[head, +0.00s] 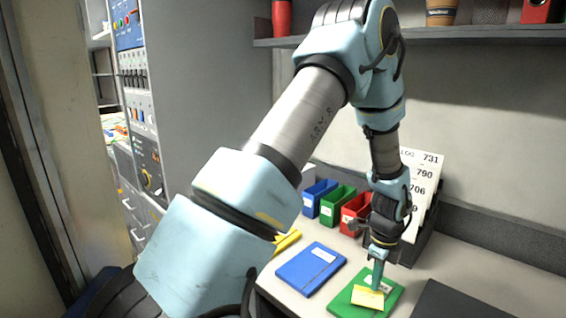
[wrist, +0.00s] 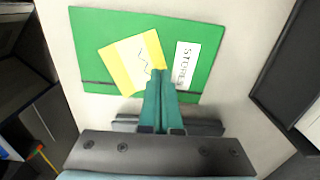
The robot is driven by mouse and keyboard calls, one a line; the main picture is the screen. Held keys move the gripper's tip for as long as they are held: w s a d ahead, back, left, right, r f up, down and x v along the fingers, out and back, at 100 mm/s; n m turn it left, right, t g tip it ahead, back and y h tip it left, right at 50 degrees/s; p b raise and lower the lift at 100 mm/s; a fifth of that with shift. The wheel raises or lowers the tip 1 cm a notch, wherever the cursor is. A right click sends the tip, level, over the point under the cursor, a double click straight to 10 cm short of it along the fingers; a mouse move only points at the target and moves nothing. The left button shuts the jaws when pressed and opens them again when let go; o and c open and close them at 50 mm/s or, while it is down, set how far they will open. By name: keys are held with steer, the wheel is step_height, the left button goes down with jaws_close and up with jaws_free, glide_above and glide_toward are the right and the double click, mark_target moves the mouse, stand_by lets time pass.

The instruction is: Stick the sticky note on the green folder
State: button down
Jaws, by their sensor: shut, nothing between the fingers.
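The green folder (head: 345,305) lies flat on the desk at the lower right of the head view, and it fills the upper middle of the wrist view (wrist: 92,30). A yellow sticky note (head: 367,297) with a dark scribble lies on the folder, turned at an angle; it also shows in the wrist view (wrist: 124,66), left of the folder's white label (wrist: 185,65). My gripper (head: 378,287) points down over the folder. Its teal fingers (wrist: 158,76) are shut with nothing between them, and their tips overlap the note's right edge. I cannot tell whether they touch it.
A blue folder (head: 304,276) lies left of the green one, with a yellow item (head: 287,241) behind it. Blue (head: 314,199), green (head: 334,207) and red (head: 354,211) bins and a rack of numbered cards (head: 420,185) stand behind. A dark flat object (head: 455,300) lies at right.

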steer(key=shift+f+b, duration=0.4)
steer(key=shift+f, duration=0.3)
steer(key=shift+r, duration=0.15)
stand_by(0.6)
steer(key=shift+r+p, duration=2.05)
steer(key=shift+r, duration=0.35)
